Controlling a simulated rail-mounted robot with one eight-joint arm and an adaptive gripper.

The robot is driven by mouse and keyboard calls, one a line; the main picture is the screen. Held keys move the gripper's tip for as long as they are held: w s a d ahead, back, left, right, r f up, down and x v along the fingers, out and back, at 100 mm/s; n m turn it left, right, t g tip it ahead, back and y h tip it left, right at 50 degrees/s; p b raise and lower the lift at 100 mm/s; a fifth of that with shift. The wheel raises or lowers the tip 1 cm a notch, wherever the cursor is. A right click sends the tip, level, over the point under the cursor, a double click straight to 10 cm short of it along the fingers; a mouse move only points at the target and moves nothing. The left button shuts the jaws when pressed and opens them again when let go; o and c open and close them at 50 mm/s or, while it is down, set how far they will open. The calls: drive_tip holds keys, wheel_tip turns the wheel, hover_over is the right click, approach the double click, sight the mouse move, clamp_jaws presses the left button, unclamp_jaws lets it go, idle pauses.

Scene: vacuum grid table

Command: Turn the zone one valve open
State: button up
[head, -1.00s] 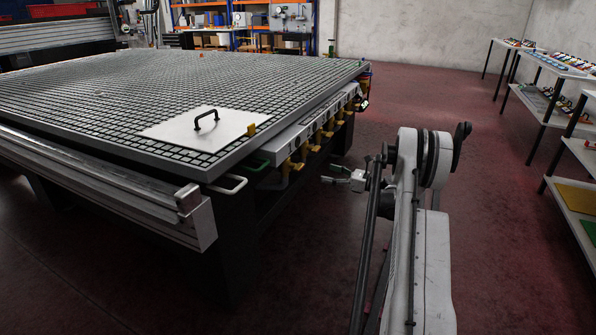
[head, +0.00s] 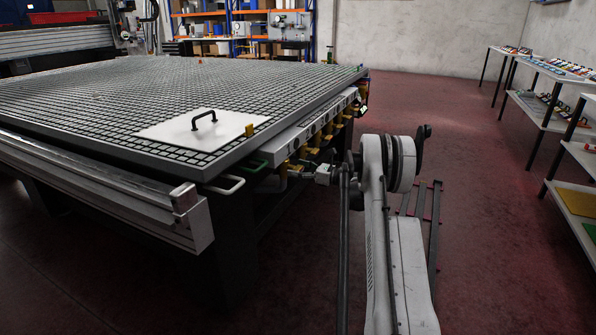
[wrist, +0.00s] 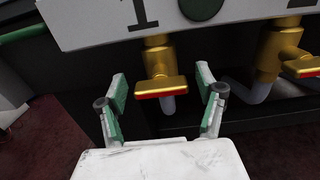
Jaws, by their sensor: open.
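The zone one valve (wrist: 160,86) is brass with a flat, red-edged handle lying crosswise below a white panel (wrist: 100,22) marked "1". In the wrist view my gripper (wrist: 163,84) is open, with its green-padded fingers on either side of the valve handle. No contact between fingers and handle is visible. In the head view my gripper (head: 308,173) is at the near end of the row of yellow valves (head: 318,146) under the table edge. My arm and the table edge partly hide the valves there.
A second brass valve (wrist: 277,55) stands close to the right of the fingers. A pale handle (head: 222,186) and a green one (head: 248,167) stick out at the table corner. The grid table (head: 75,100) carries a white plate (head: 180,132).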

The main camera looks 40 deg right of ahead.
drive_tip(key=c, duration=1.2)
drive_tip(key=shift+o, duration=0.2)
drive_tip(key=shift+n, duration=0.3)
drive_tip(key=n, duration=0.3)
drive_tip(key=shift+a+n, duration=0.1)
drive_tip(key=shift+n, duration=0.3)
drive_tip(key=n, duration=0.4)
drive_tip(key=shift+s+a+n, duration=0.1)
drive_tip(key=shift+n, duration=0.2)
drive_tip(key=n, duration=0.4)
drive_tip(key=shift+f, duration=0.15)
drive_tip(key=n, duration=0.4)
drive_tip(key=shift+f+n, duration=0.1)
drive_tip(key=shift+n, duration=0.5)
